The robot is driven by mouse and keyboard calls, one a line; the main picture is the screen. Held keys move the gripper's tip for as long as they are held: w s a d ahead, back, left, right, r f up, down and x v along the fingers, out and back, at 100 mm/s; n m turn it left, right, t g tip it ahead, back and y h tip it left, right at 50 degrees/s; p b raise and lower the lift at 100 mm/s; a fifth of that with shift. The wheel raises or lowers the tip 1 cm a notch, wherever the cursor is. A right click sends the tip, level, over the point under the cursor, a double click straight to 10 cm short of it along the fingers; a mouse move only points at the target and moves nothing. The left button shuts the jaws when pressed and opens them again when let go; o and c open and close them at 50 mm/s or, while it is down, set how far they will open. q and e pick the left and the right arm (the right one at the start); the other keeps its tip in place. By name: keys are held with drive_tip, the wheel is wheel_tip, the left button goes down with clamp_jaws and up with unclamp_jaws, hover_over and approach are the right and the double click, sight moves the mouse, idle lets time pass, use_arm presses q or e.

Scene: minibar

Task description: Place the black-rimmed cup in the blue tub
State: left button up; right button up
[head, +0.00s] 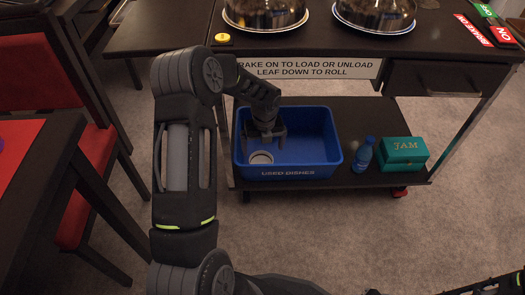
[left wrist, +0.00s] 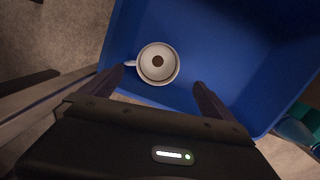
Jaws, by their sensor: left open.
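The blue tub (head: 320,125), marked "USED DISHES", stands on the lower shelf of the cart. The cup (head: 261,157) sits upright inside it, near the front left corner. In the left wrist view the cup (left wrist: 158,63) is white inside with a brown spot at its bottom and its handle to the left; a black rim is hard to make out. My left gripper (head: 267,136) is open over the tub, above the cup. In the left wrist view its fingers (left wrist: 162,82) are spread apart, and the cup lies beyond them, free. My right gripper is not clearly visible.
A blue bottle (head: 362,155) and a green box (head: 402,153) stand on the shelf right of the tub. The cart's upper top (head: 290,42) holds two domed dishes (head: 265,12). A red chair (head: 90,150) and dark table (head: 40,190) are at left.

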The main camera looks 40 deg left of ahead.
use_arm(q)
wheel_tip(320, 180, up, 3)
drive_tip(key=shift+s+d+p, duration=0.15)
drive_tip(key=shift+p, duration=0.15)
idle(0.5)
